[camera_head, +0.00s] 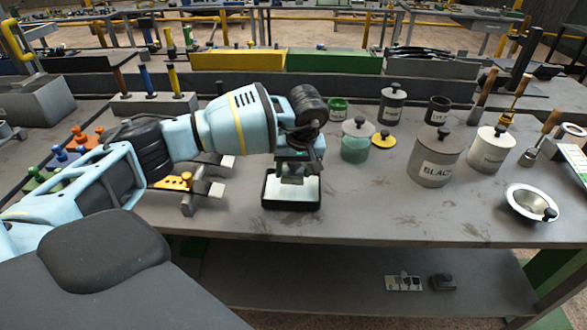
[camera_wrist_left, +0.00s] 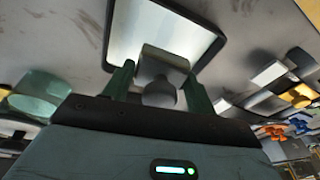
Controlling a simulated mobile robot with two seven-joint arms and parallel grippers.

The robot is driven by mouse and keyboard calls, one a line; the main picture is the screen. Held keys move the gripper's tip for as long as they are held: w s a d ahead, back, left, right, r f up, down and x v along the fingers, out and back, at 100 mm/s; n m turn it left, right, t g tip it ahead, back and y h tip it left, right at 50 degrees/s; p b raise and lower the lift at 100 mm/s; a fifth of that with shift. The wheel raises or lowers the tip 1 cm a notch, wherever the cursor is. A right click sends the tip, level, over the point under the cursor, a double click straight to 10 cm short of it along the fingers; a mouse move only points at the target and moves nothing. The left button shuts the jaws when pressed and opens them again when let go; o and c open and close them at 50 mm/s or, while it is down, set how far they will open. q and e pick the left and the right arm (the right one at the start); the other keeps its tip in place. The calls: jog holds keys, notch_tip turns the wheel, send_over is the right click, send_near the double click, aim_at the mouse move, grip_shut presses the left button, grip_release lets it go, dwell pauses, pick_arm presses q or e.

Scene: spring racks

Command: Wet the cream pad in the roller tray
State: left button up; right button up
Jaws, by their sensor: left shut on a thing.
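The roller tray (camera_head: 291,195) is a small black-rimmed tray with a pale, shiny inside, near the front of the bench in the head view. It also shows at the top of the left wrist view (camera_wrist_left: 150,28). My left gripper (camera_head: 291,173) is directly above the tray, pointing down. In the left wrist view my left gripper (camera_wrist_left: 158,88) is shut on the knob of a small block, the pad (camera_wrist_left: 163,60), which looks grey in this light. The pad overlaps the tray's near part; I cannot tell whether it touches the tray's inside. My right gripper is not in view.
Right of the tray stand a green glass jar (camera_head: 356,142), a large grey "BLACK" jar (camera_head: 435,160), a white jar (camera_head: 491,150) and a metal bowl (camera_head: 530,203). Left of the tray is a metal stand (camera_head: 190,197) with a yellow part. The bench front right of the tray is clear.

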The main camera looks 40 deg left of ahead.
pick_arm(q)
jog(key=shift+r, duration=0.1)
